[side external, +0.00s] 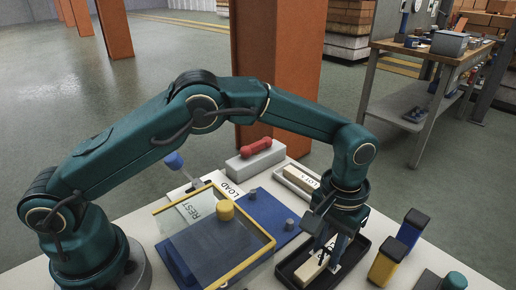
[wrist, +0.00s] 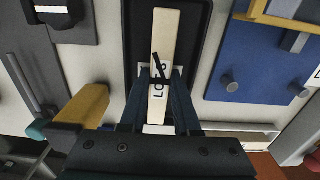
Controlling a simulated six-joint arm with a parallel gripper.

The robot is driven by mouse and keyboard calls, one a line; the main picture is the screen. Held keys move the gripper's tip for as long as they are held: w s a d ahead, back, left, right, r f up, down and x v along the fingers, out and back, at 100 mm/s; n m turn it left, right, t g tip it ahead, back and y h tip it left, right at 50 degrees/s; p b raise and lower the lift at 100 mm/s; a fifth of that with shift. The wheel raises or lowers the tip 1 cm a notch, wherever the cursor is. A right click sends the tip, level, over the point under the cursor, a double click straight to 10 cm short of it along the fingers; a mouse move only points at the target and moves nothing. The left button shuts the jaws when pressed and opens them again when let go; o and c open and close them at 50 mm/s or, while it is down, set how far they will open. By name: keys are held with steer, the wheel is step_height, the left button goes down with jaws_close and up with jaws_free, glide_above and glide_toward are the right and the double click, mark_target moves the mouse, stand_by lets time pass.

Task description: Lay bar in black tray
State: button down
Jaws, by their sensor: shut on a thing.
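The cream bar (side external: 309,268) lies lengthwise within the outline of the black tray (side external: 288,274) at the front of the table. In the wrist view the bar (wrist: 164,37) runs along the dark tray (wrist: 202,20), roughly in line with it. My gripper (side external: 325,254) is over the tray and shut on the bar; its fingers (wrist: 160,78) also show in the wrist view. A white label with dark lettering shows between the fingers, partly hidden. I cannot tell whether the bar touches the tray floor.
A yellow-framed clear cover (side external: 268,238) with a yellow knob stands left of the tray, over a blue plate (side external: 285,222). Yellow (side external: 384,266) and blue (side external: 411,232) black-topped blocks stand to the right. A pale tray (side external: 296,180) and a red handle (side external: 256,148) are behind.

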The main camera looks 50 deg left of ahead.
steer(key=shift+f, duration=0.15)
steer(key=c, duration=0.6)
jaws_free()
steer(key=shift+c, duration=0.2)
